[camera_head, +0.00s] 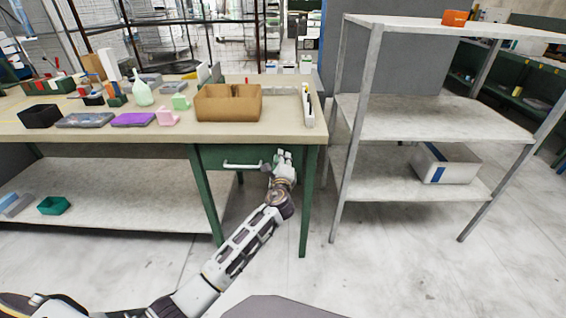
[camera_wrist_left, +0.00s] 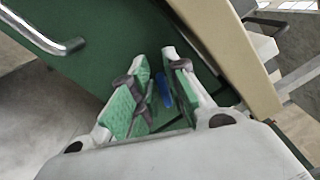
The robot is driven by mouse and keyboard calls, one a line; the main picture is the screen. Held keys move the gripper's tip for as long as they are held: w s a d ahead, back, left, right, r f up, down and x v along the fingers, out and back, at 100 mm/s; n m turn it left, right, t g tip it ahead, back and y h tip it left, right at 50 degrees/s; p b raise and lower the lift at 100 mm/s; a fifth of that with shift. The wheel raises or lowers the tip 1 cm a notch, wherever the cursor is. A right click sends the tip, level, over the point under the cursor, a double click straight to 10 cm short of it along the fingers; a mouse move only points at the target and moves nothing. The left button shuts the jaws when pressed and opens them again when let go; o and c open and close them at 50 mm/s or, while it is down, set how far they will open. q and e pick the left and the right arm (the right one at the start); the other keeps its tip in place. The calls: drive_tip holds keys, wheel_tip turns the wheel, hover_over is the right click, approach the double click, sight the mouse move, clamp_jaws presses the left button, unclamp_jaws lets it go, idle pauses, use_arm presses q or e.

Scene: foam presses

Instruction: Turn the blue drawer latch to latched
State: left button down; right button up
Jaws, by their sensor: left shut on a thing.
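The blue drawer latch (camera_wrist_left: 163,90) shows as a small blue bar in the left wrist view, between the green finger pads. It sits on the green drawer front (camera_head: 229,158), near the drawer's right end. My left gripper (camera_head: 284,156) is at that end of the drawer, just under the tabletop, and covers the latch in the head view. In the left wrist view my left gripper (camera_wrist_left: 155,62) is shut on the latch. I cannot tell the latch's exact angle. My right gripper is not in view.
The drawer's metal handle (camera_head: 243,166) lies left of my gripper. The workbench top (camera_head: 240,133) overhangs the drawer and carries a cardboard box (camera_head: 228,103) and several small items. A green table leg (camera_head: 308,200) stands close by on the right. A metal shelf (camera_head: 425,118) stands farther right.

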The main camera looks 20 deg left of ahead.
use_arm(q)
drive_tip(key=shift+a+f+n+b, duration=0.1)
drive_tip(key=shift+f+n+b, duration=0.15)
drive_tip(key=shift+n+b, duration=0.9)
drive_tip(key=shift+a+f+n+b, duration=0.1)
drive_tip(key=shift+f+n+b, duration=0.3)
drive_tip(key=shift+n, duration=1.35)
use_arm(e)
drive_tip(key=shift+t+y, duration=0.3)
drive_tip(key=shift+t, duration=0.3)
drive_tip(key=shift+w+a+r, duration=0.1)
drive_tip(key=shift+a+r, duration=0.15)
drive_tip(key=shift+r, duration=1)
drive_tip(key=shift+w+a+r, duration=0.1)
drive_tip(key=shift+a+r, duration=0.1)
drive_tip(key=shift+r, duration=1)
use_arm(q)
drive_tip(key=shift+r, duration=0.15)
drive_tip(key=c, duration=1.6)
unclamp_jaws()
drive_tip(key=shift+o, duration=0.2)
drive_tip(key=shift+s+d, duration=0.1)
drive_tip(key=shift+s, duration=0.05)
drive_tip(key=v, duration=1.2)
